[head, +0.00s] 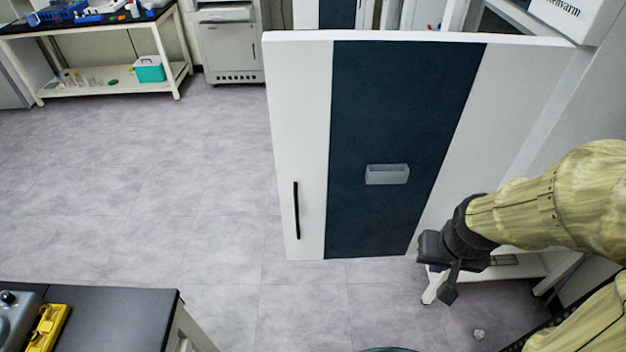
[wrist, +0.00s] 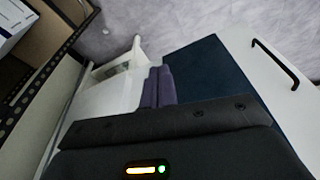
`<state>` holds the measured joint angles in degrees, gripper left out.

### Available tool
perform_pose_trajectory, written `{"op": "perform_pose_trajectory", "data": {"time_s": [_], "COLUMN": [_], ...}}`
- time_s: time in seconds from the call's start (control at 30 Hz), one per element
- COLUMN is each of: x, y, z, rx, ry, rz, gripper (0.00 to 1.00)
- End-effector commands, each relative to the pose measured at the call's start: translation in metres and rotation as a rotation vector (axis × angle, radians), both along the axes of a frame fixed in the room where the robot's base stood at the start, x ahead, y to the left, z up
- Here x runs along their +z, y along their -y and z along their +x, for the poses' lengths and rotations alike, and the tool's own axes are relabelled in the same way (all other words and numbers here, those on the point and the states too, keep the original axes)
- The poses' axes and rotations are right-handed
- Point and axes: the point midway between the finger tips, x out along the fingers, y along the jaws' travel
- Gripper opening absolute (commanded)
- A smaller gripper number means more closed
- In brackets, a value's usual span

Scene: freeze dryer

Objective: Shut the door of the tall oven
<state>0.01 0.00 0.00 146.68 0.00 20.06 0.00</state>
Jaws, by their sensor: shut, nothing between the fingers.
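The tall oven's door (head: 300,110) stands wide open in the head view. It is white with a dark blue panel (head: 395,120), a small grey recessed box (head: 387,174) and a black bar handle (head: 296,210) near its left edge. The handle also shows in the wrist view (wrist: 275,62) at upper right. My gripper (head: 440,275) is at the lower right of the door in the head view, well away from the handle. Its fingers (wrist: 159,86) are together and empty in the wrist view. I cannot tell whether it touches the door.
A dark bench (head: 110,310) with a yellow item (head: 48,328) stands at lower left. A white-legged shelf table (head: 110,85) and a grey cabinet (head: 232,45) stand at the back. The floor (head: 150,190) left of the door is clear.

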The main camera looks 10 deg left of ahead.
Motion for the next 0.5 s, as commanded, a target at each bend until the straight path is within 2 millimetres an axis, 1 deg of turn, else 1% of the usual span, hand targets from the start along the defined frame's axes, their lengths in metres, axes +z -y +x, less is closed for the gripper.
{"op": "perform_pose_trajectory", "data": {"time_s": [0.17, 0.27, 0.37, 0.47, 0.5], "x": [-0.001, -0.007, -0.017, -0.03, -0.035], "y": [0.0, 0.001, 0.001, 0.001, 0.0], "z": [0.001, 0.009, 0.028, 0.057, 0.069], "rx": [0.006, 0.044, 0.144, 0.295, 0.368], "ry": [0.005, 0.035, 0.108, 0.223, 0.277], "rz": [-0.002, -0.018, -0.057, -0.12, -0.15], "gripper": [0.0, 0.0, 0.0, 0.0, 0.0]}}
